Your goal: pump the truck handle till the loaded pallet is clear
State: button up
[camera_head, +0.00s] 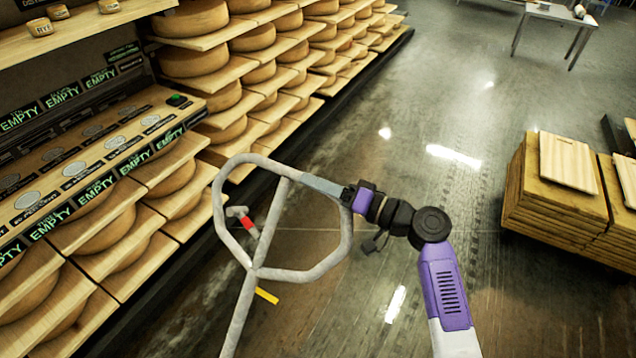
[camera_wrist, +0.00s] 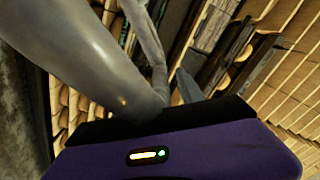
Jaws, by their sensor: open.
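The truck handle (camera_head: 347,238) is a grey looped bar on a long shaft, standing in the middle of the head view. It fills the upper left of the wrist view (camera_wrist: 85,55). My gripper (camera_head: 322,186) is at the upper right of the loop, its fingers pointing left at the bar. The jaws are open, with the bar close against or between them; I cannot tell whether they touch it. A small red-and-grey lever (camera_head: 243,222) shows inside the loop. The pallet and the truck's forks are not in view.
Shelves of cheese wheels (camera_head: 205,60) run along the left, with a ledge of "EMPTY" labels (camera_head: 95,190). Stacked wooden boards (camera_head: 560,200) stand at the right. A table (camera_head: 560,14) is at the back. The floor (camera_head: 440,110) between is clear and shiny.

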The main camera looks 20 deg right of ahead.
grip_shut()
dwell(1.4)
